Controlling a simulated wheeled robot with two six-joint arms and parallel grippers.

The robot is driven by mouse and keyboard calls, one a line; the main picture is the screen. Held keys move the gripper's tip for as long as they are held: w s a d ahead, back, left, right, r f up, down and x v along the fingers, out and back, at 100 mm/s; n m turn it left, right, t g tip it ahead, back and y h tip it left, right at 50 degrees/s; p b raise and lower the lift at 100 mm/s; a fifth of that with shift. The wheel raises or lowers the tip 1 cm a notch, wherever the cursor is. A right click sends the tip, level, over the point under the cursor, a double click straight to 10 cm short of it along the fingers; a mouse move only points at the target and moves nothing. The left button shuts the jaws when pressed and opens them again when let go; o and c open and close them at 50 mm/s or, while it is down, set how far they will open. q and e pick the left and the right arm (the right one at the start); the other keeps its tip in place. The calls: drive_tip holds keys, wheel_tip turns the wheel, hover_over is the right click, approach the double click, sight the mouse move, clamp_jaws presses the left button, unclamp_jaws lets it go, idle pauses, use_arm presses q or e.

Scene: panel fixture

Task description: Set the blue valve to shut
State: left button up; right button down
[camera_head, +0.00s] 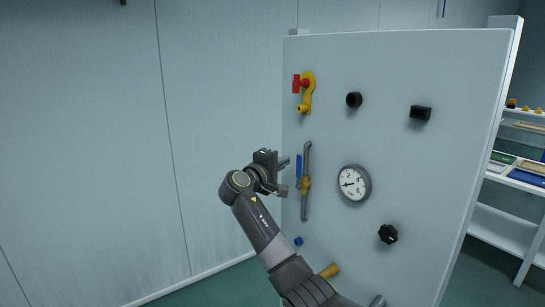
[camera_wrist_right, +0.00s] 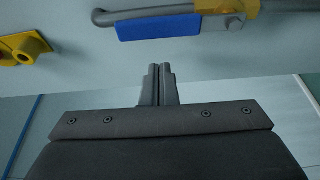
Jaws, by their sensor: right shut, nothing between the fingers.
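The blue valve has a flat blue lever (camera_head: 298,168) and a yellow body (camera_head: 305,185) on a grey vertical pipe (camera_head: 308,150) on the panel. The lever points up, about parallel to the pipe. In the right wrist view the blue lever (camera_wrist_right: 158,26) lies along the pipe, with the yellow body (camera_wrist_right: 236,8) at its right end. My right gripper (camera_head: 282,176) is just left of the lever. In the wrist view its fingertips (camera_wrist_right: 160,70) are together and empty, below the lever and apart from it. My left gripper is out of view.
The pale panel (camera_head: 430,65) also carries a yellow valve with a red handle (camera_head: 307,85), a gauge (camera_head: 354,183), black knobs (camera_head: 388,234) and a small blue part (camera_head: 298,241). A shelf (camera_head: 505,230) stands at right. Clear floor lies left of my arm.

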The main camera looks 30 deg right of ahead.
sight(299, 172)
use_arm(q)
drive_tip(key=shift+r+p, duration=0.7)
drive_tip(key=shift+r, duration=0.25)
use_arm(e)
drive_tip(key=s, duration=0.2)
drive_tip(key=shift+s, duration=0.4)
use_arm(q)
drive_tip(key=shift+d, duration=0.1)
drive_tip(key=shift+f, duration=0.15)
